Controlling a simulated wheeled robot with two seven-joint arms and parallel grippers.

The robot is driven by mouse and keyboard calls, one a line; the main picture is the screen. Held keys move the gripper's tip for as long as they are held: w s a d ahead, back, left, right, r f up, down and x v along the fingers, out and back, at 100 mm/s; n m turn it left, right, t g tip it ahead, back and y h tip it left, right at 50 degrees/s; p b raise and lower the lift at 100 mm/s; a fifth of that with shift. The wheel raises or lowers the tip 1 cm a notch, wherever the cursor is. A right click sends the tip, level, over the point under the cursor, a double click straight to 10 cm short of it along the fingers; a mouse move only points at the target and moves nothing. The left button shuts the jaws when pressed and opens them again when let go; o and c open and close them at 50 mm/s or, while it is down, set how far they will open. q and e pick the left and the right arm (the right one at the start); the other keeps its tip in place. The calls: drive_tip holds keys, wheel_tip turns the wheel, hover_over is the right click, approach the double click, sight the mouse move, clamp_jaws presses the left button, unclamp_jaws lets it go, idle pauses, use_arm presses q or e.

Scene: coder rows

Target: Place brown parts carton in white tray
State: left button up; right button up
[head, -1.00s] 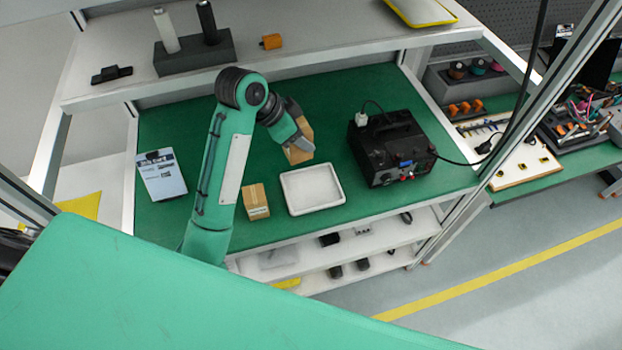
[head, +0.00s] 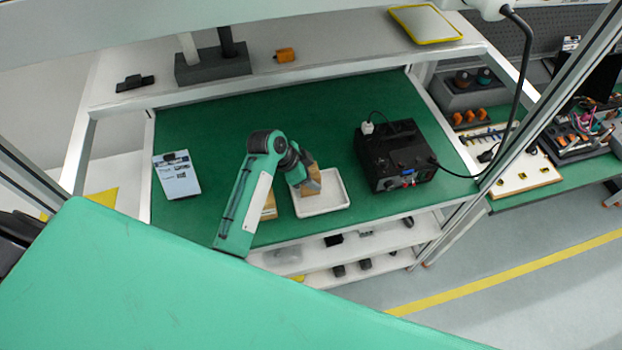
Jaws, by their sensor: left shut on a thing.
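A brown carton (head: 311,184) is held by my left gripper (head: 306,180), which is shut on it. The carton is over the left part of the white tray (head: 335,205); I cannot tell whether it touches the tray floor. The tray lies on the green worktop (head: 210,135) and its right side shows empty. A second brown carton (head: 269,208) stands on the worktop left of the tray, partly hidden behind my left arm. My right gripper is not in view.
A black power unit (head: 396,155) with a cable stands right of the tray. A clipboard (head: 176,175) lies at the left of the worktop. A shelf above holds a grey block (head: 212,66), an orange part (head: 285,55) and a yellow-rimmed tray (head: 426,24). The worktop behind the tray is clear.

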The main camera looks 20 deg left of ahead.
use_arm(q)
wheel_tip(320, 180, down, 3)
drive_tip(key=shift+f+p, duration=0.1)
drive_tip(key=shift+p, duration=0.45)
drive_tip(key=shift+f, duration=0.2)
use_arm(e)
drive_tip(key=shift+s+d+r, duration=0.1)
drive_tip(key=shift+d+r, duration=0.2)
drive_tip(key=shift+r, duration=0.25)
use_arm(q)
drive_tip(key=shift+f, duration=0.2)
drive_tip(key=o, duration=1.1)
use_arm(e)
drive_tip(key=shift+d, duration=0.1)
use_arm(q)
drive_tip(key=shift+r, duration=0.15)
